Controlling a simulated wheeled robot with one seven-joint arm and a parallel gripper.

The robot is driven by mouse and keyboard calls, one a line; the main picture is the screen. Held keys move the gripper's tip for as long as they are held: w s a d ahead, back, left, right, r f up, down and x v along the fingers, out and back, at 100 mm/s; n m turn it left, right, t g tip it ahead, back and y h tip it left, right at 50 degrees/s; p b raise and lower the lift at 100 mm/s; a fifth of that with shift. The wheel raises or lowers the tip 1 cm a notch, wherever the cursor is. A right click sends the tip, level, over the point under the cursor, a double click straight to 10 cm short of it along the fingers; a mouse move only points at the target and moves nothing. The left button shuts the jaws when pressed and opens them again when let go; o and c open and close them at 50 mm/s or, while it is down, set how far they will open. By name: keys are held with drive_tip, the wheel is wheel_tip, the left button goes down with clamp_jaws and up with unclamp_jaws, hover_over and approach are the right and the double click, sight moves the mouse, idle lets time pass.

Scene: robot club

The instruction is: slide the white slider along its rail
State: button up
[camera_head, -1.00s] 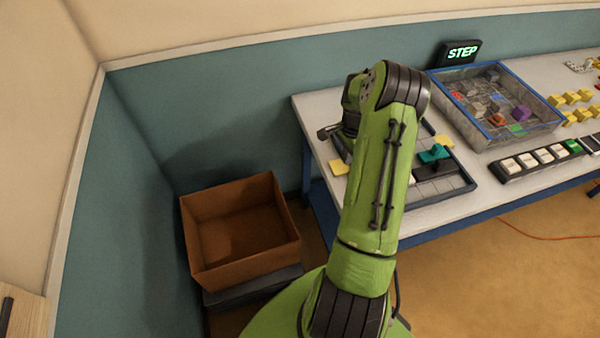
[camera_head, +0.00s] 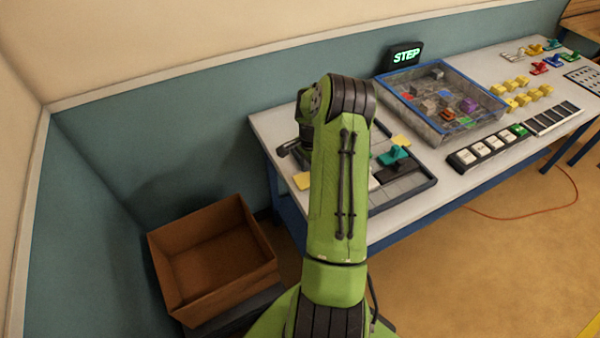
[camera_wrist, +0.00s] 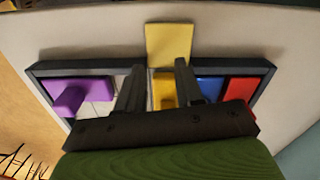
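I cannot make out the white slider for certain. A small pale patch (camera_head: 375,183) shows beside my arm in the head view, on the dark-framed board (camera_head: 408,196), which my arm partly covers. A teal piece (camera_head: 393,156) stands on that board. In the wrist view, my gripper (camera_wrist: 157,78) is open, its two dark fingers apart over a dark-framed tray (camera_wrist: 95,67). A yellow block (camera_wrist: 163,92) shows between the fingers, nearer the right one. I cannot tell whether they touch. A purple block (camera_wrist: 75,93) lies left; blue (camera_wrist: 209,88) and red (camera_wrist: 241,90) blocks lie right.
A yellow square (camera_wrist: 170,44) lies at the tray's edge. On the table stand a blue-rimmed bin (camera_head: 418,119) of parts, a row of white keys (camera_head: 487,149) and a STEP sign (camera_head: 405,55). An open brown box (camera_head: 212,258) stands left of the table.

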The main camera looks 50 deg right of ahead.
wheel_tip(320, 180, up, 7)
drive_tip(key=p, duration=0.4)
drive_tip(key=shift+p, duration=0.35)
idle(0.3)
